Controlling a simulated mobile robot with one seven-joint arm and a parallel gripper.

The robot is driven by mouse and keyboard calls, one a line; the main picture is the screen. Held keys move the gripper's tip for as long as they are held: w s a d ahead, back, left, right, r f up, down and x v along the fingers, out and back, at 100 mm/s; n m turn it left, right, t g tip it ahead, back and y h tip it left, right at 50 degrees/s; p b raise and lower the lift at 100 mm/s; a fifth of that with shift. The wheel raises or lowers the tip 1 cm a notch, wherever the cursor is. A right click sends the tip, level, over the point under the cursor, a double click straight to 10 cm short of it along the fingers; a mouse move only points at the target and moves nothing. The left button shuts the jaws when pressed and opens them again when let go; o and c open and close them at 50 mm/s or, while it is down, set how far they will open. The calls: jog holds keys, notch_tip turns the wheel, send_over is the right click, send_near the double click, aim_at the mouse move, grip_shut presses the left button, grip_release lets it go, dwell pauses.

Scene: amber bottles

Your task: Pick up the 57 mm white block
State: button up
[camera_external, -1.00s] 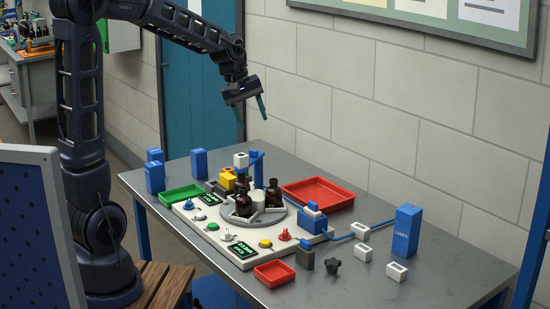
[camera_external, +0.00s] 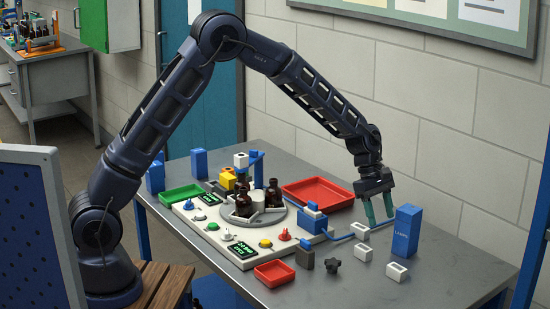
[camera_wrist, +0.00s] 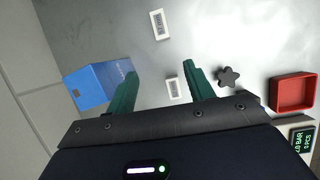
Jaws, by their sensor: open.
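Three small white blocks with dark recessed tops lie on the grey table at the right: one at the back (camera_external: 361,231), one in the middle (camera_external: 363,252), one nearest the front (camera_external: 397,271). I cannot tell which is 57 mm. In the wrist view the middle block (camera_wrist: 173,88) shows between my fingers, and the front block (camera_wrist: 159,24) lies beyond the tips. The back block does not show there. My gripper (camera_external: 379,219) points down above the table, open and empty, between the blocks and a blue box. Its green fingers also show in the wrist view (camera_wrist: 160,71).
The tall blue box (camera_external: 405,231) stands close right of my fingers. A black star knob (camera_external: 332,266), a small red tray (camera_external: 274,273) and a larger red tray (camera_external: 318,193) are left of the blocks. A white station (camera_external: 205,232) carries brown bottles. The front right table is clear.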

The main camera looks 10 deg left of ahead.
send_near(398, 267)
jog(key=shift+n, duration=0.3)
jog(key=x, duration=1)
jog(key=shift+a+f, duration=0.1)
jog(key=c, duration=1.1)
